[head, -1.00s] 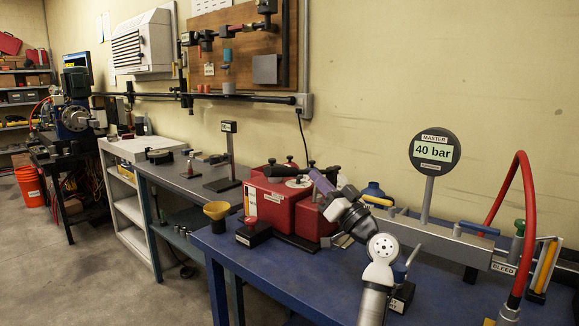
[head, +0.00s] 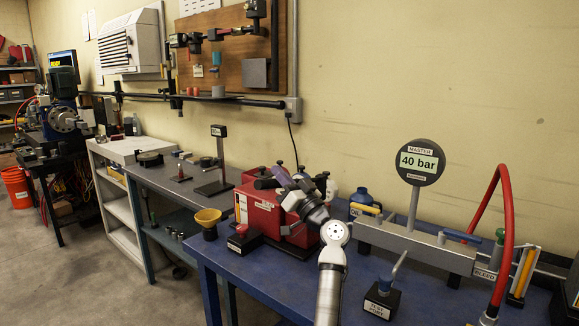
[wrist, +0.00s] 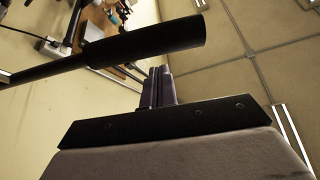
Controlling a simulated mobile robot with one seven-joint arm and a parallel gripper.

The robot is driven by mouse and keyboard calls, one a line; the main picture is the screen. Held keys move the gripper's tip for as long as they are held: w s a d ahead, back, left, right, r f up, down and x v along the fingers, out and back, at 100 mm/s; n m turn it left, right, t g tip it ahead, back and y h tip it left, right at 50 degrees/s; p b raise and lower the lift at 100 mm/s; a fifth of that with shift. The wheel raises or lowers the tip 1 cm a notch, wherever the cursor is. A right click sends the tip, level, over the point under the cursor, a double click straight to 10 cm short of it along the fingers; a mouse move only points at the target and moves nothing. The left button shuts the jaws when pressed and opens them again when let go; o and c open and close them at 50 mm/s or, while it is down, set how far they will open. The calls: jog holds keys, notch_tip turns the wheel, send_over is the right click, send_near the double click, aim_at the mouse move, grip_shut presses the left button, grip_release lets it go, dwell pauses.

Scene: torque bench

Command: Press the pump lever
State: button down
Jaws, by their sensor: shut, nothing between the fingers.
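The red pump box (head: 262,212) stands at the left end of the blue bench. A dark lever grip (head: 266,183) shows at its top, partly hidden by my gripper. In the wrist view a thick black bar, which looks like the pump lever (wrist: 150,44), crosses the upper left with its rounded end to the right. My gripper (head: 281,174) is over the box, beside the grip. In the wrist view its shut, empty fingers (wrist: 160,84) point towards the bar. Whether they touch it I cannot tell.
The master gauge (head: 418,162) reads 40 bar on a grey manifold (head: 400,240). A red hose (head: 507,220) arches at the right. The test port block (head: 381,301) stands near the front. Blue bench top is clear around the test port.

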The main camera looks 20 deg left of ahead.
jog(key=shift+s+a+f, duration=0.15)
jog(key=shift+a+f, duration=0.05)
jog(key=shift+f, duration=0.55)
jog(key=f+b, duration=0.1)
jog(key=b, duration=0.1)
jog(key=f+b, duration=0.2)
jog(key=shift+s+a+f+b, duration=0.15)
jog(key=shift+s+b, duration=0.15)
jog(key=shift+s, duration=0.1)
